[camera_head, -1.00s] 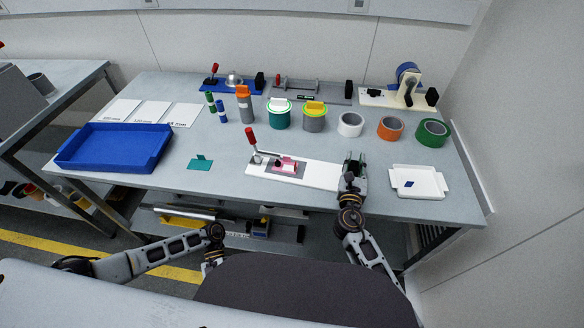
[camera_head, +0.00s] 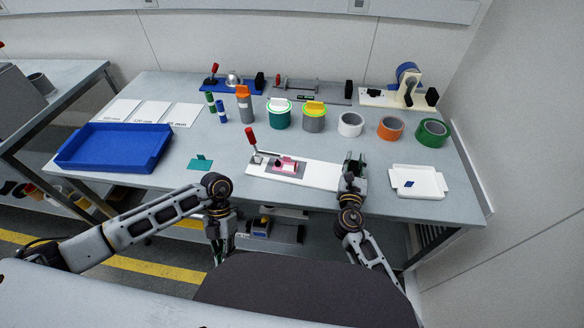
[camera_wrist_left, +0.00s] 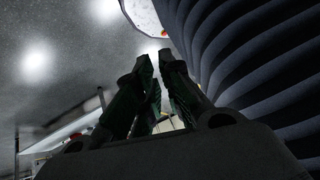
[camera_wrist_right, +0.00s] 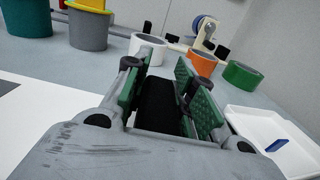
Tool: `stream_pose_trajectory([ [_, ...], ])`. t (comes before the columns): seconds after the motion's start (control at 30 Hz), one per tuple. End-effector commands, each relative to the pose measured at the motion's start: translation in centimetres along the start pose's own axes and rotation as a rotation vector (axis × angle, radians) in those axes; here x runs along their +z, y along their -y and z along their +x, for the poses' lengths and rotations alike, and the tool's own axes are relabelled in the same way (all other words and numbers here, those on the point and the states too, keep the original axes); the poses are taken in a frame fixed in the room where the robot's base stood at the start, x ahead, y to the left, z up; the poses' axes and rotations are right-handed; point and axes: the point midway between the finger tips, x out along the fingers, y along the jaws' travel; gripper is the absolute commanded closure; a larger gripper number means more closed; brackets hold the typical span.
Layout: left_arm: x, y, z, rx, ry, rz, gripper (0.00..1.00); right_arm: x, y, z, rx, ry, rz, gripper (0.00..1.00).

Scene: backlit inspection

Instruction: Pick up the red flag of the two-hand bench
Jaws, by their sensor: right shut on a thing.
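The red flag (camera_head: 288,164) shows as a pinkish-red piece with a raised tab on a dark patch of the white bench fixture (camera_head: 318,173). A red-handled lever (camera_head: 251,139) stands up at the fixture's left end. My right gripper (camera_head: 353,165) is at the fixture's right end, shut on a black block (camera_wrist_right: 158,103), which shows between its fingers in the right wrist view. My left gripper (camera_head: 219,238) hangs low in front of the table's front edge, away from the flag. Its fingers (camera_wrist_left: 155,58) look apart and empty.
A teal flag (camera_head: 200,164) lies left of the fixture, beside a blue tray (camera_head: 88,160). A white tray (camera_head: 425,190) with a blue piece is at right. Cups, tape rolls and more fixtures stand behind. The table between teal flag and fixture is clear.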

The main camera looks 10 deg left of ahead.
Motion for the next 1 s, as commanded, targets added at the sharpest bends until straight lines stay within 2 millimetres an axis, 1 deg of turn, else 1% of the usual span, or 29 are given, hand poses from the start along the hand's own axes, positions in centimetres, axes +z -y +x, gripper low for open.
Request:
stream_pose_trajectory([
  [0.03,0.2,0.4,-1.5,0.015,0.04,0.01,0.91,-0.6,-0.1,-0.2,0.002,-0.01,-0.001,1.0],
  [0.07,0.3,0.6,-2.3,0.025,0.064,0.015,0.91,-0.6,-0.1,-0.2,0.002,-0.01,-0.001,1.0],
  [0.2,1.0,2.0,-6.6,0.061,0.183,0.035,0.91,-0.6,-0.1,-0.2,0.002,-0.01,-0.001,1.0],
  [0.3,1.5,3.1,-9.0,0.072,0.244,0.043,0.91,-0.6,-0.1,-0.2,0.002,-0.01,-0.001,1.0],
  [0.4,2.2,3.9,-10.9,0.077,0.291,0.046,0.91,-0.6,0.0,-0.2,0.002,-0.01,-0.001,1.0],
  [0.6,3.6,5.7,-14.0,0.079,0.358,0.049,0.91,-0.6,0.0,-0.2,0.002,-0.01,-0.001,1.0],
  [1.0,6.7,8.8,-18.7,0.08,0.432,0.04,0.91,-0.6,0.0,-0.2,0.002,-0.01,-0.001,1.0],
])
